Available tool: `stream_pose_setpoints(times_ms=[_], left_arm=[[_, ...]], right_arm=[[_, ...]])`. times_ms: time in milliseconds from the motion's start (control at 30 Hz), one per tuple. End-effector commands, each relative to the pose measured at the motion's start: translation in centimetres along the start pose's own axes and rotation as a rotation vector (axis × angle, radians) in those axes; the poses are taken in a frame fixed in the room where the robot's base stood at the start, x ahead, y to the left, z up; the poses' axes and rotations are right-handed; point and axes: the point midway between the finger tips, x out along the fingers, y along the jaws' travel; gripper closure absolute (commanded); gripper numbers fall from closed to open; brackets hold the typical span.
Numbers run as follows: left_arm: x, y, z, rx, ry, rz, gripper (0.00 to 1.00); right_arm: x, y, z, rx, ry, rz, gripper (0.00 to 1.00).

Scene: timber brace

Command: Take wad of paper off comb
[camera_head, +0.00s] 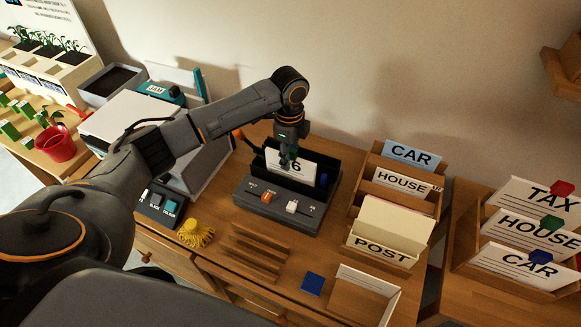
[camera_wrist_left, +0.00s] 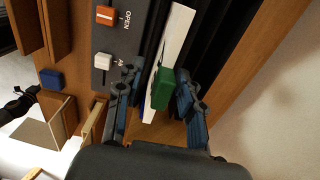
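The wad of paper (camera_head: 305,171) is a white upright sheaf marked with a dark number, partly hidden by my gripper. It stands at the back of a dark grey machine (camera_head: 262,205); I cannot make out the comb itself. In the left wrist view, the wad (camera_wrist_left: 176,38) shows edge-on with a green block (camera_wrist_left: 162,90) at its side, between my fingers. My left gripper (camera_head: 288,161) points down over the wad. Its fingers are apart in the left wrist view (camera_wrist_left: 157,84), either side of the paper and green block; contact is unclear.
The machine has an orange lever (camera_head: 267,197) and a white lever (camera_head: 292,206). A wooden file rack (camera_head: 352,240) stands to its right.

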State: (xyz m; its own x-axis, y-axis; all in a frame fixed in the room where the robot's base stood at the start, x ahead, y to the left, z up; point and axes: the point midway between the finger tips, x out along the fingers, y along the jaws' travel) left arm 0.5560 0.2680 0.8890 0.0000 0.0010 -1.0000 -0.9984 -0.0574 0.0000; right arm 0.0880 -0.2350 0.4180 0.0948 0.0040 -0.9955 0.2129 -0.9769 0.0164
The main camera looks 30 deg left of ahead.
Motion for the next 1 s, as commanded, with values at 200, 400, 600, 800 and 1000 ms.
stream_pose_setpoints(times_ms=[200, 400, 600, 800, 1000], left_arm=[[3.1, -0.2, -0.1, 0.0, 0.0, 0.003, 0.62], [3.7, -0.3, -0.1, 0.0, 0.0, -0.001, 0.62], [3.6, -0.3, -0.2, 0.0, 0.0, -0.001, 0.81], [3.6, -0.3, -0.2, 0.0, 0.0, -0.001, 1.0], [3.6, -0.3, -0.2, 0.0, 0.001, -0.001, 1.0]], right_arm=[[-0.8, 0.0, -0.1, 0.0, 0.001, 0.0, 0.6], [-0.8, 0.0, -0.1, 0.0, 0.001, 0.0, 0.6], [-0.8, 0.0, 0.0, 0.0, -0.001, 0.0, 0.6], [-0.8, 0.0, 0.1, 0.0, -0.002, -0.001, 0.6], [-0.8, 0.0, 0.1, 0.0, -0.003, -0.001, 0.6]])
